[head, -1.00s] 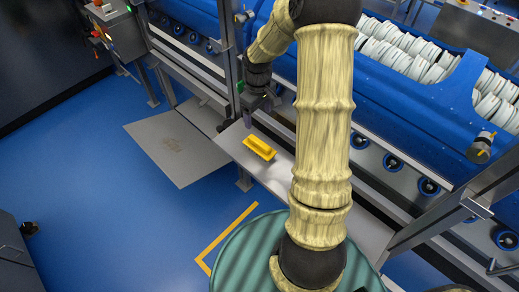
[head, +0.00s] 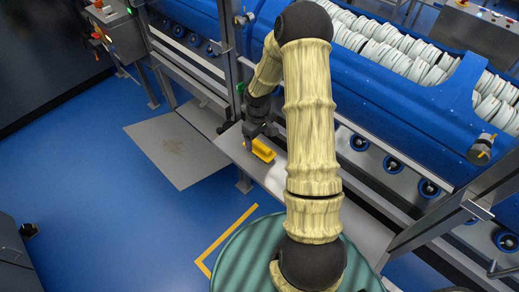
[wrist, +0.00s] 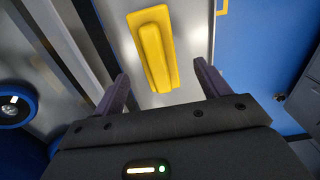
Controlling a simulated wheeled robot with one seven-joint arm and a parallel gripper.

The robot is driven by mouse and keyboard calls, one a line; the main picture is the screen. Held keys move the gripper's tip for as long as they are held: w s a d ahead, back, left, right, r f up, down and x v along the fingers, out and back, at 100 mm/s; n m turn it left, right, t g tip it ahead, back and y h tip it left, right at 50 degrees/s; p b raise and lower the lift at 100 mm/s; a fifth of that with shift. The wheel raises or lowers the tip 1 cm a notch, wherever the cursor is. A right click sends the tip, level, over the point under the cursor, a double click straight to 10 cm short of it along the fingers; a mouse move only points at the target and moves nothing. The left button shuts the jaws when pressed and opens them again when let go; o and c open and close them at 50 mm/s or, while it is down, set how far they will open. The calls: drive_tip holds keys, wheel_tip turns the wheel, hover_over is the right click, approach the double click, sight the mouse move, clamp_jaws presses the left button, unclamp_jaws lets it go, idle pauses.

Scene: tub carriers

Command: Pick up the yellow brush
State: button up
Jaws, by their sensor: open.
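The yellow brush (head: 262,151) lies on the grey metal shelf (head: 288,177) in front of the blue machine. In the wrist view the brush (wrist: 155,50) lies lengthwise ahead of my gripper (wrist: 161,85), with a raised block along its flat base. The two dark fingers are wide apart, and the brush is beyond and roughly between their tips, not visibly gripped. In the head view my gripper (head: 251,141) is right at the left end of the brush and covers part of it. Whether a finger touches the brush cannot be told.
The blue machine (head: 400,130) with rollers and stacked white tubs (head: 400,55) runs behind the shelf. A metal post (head: 229,60) stands close behind my gripper. A grey plate (head: 178,150) lies to the left. Blue floor (head: 90,190) is open at the left front.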

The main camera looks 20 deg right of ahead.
sight(259, 144)
drive_tip(key=shift+f, duration=0.35)
drive_tip(key=shift+d+f, duration=0.2)
drive_tip(key=shift+f, duration=2.45)
drive_tip(key=c, duration=1.1)
wheel_tip(259, 144, up, 10)
drive_tip(key=shift+r, duration=0.1)
